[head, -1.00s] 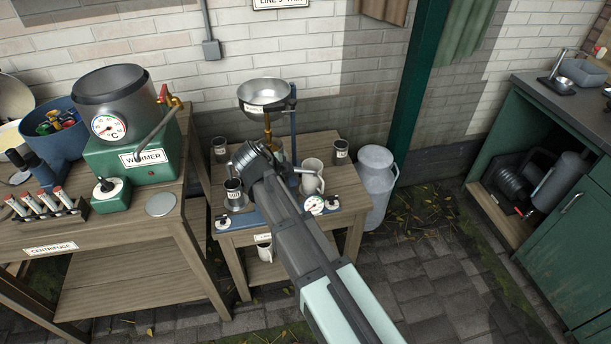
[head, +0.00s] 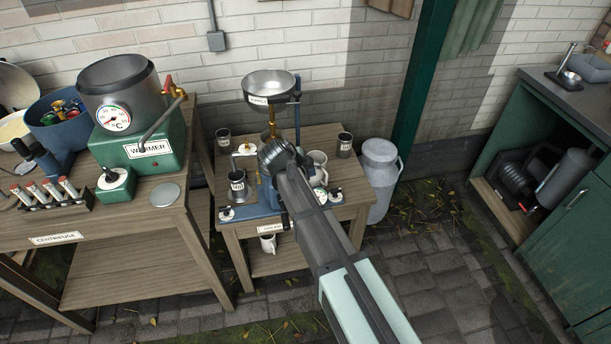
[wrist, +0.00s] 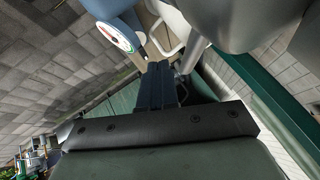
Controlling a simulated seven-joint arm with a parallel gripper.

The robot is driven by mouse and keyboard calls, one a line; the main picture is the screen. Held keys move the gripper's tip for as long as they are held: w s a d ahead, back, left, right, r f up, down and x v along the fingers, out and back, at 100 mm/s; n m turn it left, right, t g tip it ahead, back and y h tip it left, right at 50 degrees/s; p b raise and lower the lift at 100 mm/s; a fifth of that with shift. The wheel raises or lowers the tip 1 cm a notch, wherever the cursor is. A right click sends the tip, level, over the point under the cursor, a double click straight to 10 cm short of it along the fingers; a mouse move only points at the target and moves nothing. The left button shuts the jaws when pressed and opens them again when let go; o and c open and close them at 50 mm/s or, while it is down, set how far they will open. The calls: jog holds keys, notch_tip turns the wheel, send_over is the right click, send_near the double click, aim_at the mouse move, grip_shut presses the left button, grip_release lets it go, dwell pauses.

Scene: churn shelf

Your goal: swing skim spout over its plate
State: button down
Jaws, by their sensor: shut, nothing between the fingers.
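The separator stand on the small wooden bench has a steel supply bowl (head: 269,85) on top, a brass pipe (head: 271,118) below it and a blue body (head: 266,196). A small pale fitting (head: 244,150) shows left of my arm's end; I cannot tell whether it is the skim spout. The spout and its plate are not clearly made out, as my arm covers the stand's middle. My gripper's fingers are hidden in the head view. In the wrist view my gripper (wrist: 158,72) is shut and empty, near a jug handle (wrist: 168,45) and a dial (wrist: 114,37).
Steel cups stand around the separator, at left (head: 237,186), back left (head: 223,138) and back right (head: 345,146). A pale jug (head: 318,160) is close right of my arm. A milk can (head: 380,180) stands right of the bench. The warmer (head: 140,150) is on the left table.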

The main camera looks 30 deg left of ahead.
jog(key=shift+w+a+r, duration=0.1)
jog(key=shift+w+a, duration=0.25)
jog(key=shift+w, duration=0.3)
jog(key=shift+w+a+n+y, duration=0.25)
jog(key=shift+w+n+y, duration=0.3)
jog(key=shift+w+n, duration=0.25)
jog(key=shift+w+a+n+y, duration=0.25)
jog(key=shift+w+n+y, duration=0.3)
jog(key=shift+w+n, duration=0.2)
jog(key=shift+w+a+n+y, duration=0.4)
jog(key=shift+w+n, duration=0.2)
jog(key=shift+n, duration=0.1)
jog(key=shift+w+a+n+y, duration=0.4)
jog(key=shift+w+n, duration=0.15)
jog(key=shift+n, duration=0.1)
